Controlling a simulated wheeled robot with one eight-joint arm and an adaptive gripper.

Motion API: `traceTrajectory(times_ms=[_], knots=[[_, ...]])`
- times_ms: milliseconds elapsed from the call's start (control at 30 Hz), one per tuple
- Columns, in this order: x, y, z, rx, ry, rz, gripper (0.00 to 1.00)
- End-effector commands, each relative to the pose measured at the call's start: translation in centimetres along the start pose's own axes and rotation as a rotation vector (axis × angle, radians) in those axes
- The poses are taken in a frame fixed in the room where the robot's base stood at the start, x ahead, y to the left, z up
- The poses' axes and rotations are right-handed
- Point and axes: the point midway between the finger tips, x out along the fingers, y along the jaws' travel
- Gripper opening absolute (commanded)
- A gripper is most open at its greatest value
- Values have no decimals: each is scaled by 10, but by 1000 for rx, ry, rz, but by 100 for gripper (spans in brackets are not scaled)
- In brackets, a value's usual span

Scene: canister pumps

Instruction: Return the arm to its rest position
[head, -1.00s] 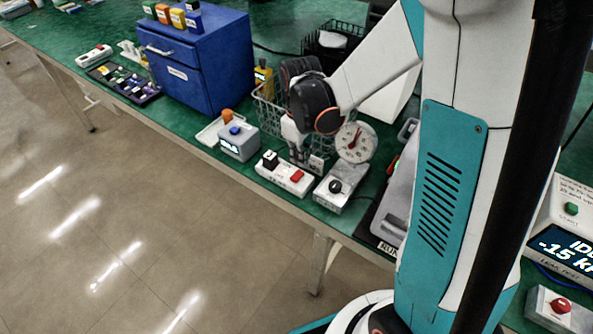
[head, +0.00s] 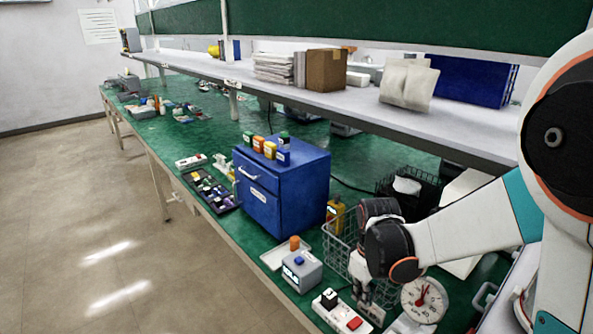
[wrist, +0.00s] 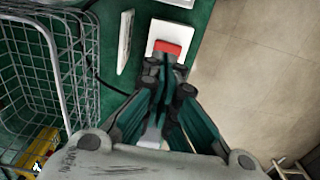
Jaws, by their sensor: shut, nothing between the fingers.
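My gripper (head: 368,300) points down over the front of the green bench, at the end of my arm, which reaches in from the right. It looks shut and empty; its fingers come together in the wrist view (wrist: 167,75). In the wrist view the fingertips overlap a white switch box with a red button (wrist: 167,48). That box (head: 341,314) also shows in the head view, just left of the gripper. I cannot tell the exact height of the fingers above it.
A wire basket (head: 341,250) stands close behind my gripper. A dial gauge (head: 424,300) is just right of it. A grey box with a blue button (head: 301,272) and a blue drawer cabinet (head: 300,190) are to the left. A shelf (head: 440,125) runs above the bench. The floor is clear.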

Motion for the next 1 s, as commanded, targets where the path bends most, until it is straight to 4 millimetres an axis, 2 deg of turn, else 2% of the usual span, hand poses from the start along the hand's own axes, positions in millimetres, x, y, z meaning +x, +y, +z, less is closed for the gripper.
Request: traceTrajectory(times_ms=[300,500,700,1000], knots=[[-64,-16,23,141,120,73,0],[-101,-31,43,247,217,116,0],[-128,-46,66,350,319,149,0],[-154,-70,100,499,478,180,0]])
